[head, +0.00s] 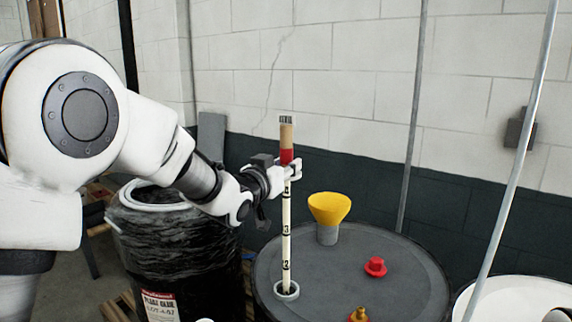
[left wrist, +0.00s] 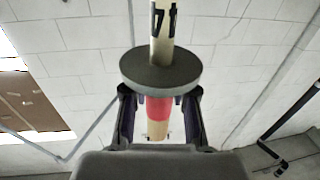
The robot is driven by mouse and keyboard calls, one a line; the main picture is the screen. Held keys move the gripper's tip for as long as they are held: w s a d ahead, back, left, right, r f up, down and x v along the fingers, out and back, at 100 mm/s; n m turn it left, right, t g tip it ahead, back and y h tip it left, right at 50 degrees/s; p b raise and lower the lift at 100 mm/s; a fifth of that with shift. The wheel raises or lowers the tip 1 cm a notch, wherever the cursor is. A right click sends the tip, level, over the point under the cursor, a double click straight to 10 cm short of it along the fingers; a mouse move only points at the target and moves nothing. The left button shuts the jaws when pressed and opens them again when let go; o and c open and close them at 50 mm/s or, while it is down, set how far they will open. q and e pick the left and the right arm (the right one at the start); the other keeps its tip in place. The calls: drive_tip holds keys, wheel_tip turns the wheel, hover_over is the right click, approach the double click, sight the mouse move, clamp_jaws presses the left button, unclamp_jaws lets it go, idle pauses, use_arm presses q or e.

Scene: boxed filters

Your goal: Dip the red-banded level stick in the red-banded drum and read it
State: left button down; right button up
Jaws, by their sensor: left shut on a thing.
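The level stick (head: 286,225) is pale with black marks, a red band and a wooden top. It stands roughly upright, its lower end in a round collared opening (head: 288,291) in the dark drum's top (head: 330,268). The depth inside is hidden. My left gripper (head: 291,172) is shut on the stick just below the red band. The left wrist view shows the stick (left wrist: 161,45), a grey disc (left wrist: 160,76) around it and the red band (left wrist: 159,107) between my fingers. No red band shows on the drum's visible part. My right gripper is not in view.
A yellow funnel (head: 329,206), a red cap (head: 375,266) and a brass fitting (head: 358,314) are on the drum top. A black-wrapped drum (head: 170,245) stands left. A pale drum (head: 515,297) is at lower right. A slanted pole (head: 515,160) crosses the right.

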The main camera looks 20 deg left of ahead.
use_arm(q)
drive_tip(key=shift+f, duration=0.55)
drive_tip(key=shift+b, duration=0.3)
drive_tip(key=b, duration=0.6)
hover_over(285, 234)
drive_tip(key=w, duration=0.1)
drive_tip(key=shift+f, duration=4)
drive_tip(key=shift+f+b, duration=3.3)
drive_tip(key=shift+f, duration=0.7)
